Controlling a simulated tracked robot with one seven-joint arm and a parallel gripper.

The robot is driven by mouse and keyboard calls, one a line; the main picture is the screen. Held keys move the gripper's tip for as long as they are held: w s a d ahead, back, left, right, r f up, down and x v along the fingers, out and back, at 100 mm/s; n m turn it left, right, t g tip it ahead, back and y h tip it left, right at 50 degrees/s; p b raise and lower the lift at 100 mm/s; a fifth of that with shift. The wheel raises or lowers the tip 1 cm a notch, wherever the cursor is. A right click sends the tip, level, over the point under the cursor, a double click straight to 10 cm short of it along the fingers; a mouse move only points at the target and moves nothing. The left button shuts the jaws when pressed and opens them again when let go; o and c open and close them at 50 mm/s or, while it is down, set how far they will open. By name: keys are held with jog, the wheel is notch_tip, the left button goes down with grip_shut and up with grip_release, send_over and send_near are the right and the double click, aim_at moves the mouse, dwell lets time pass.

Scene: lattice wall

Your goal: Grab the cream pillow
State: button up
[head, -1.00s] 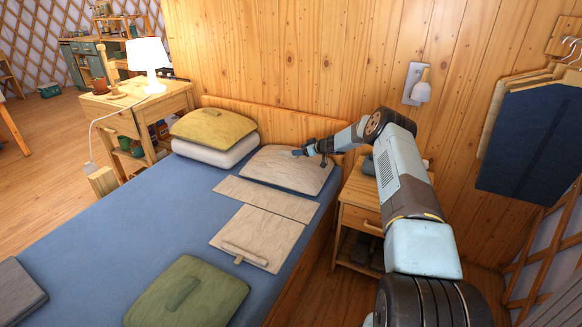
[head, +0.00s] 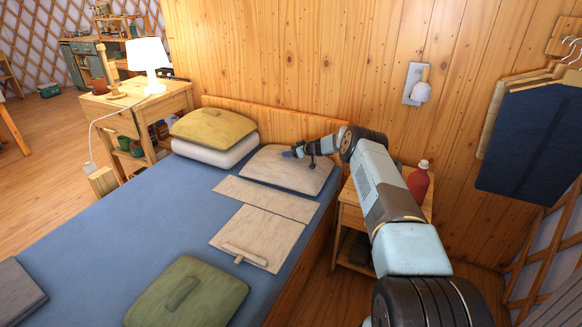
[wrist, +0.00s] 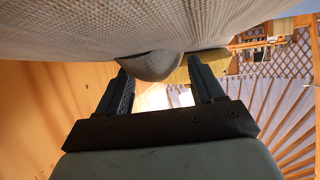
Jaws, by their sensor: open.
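The cream pillow (head: 284,172) lies at the head of the bed on its right side in the head view. Its woven surface fills the top of the wrist view (wrist: 150,25). A rounded bulge of the same cloth sits between the fingertips. My gripper (head: 290,154) is over the pillow's upper part. In the wrist view my gripper (wrist: 160,72) is open, with one finger on each side of the bulge. I cannot tell whether the fingers touch it.
A yellow pillow (head: 213,126) rests on a white pillow (head: 215,152) to the left. Flat cream pieces (head: 258,238) and a green cushion (head: 187,293) lie on the blue bed (head: 120,230). A red bottle (head: 418,184) stands on the right nightstand, near my arm. The wooden wall is close behind.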

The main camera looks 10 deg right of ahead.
jog(key=shift+c, duration=0.5)
grip_shut()
dwell(0.8)
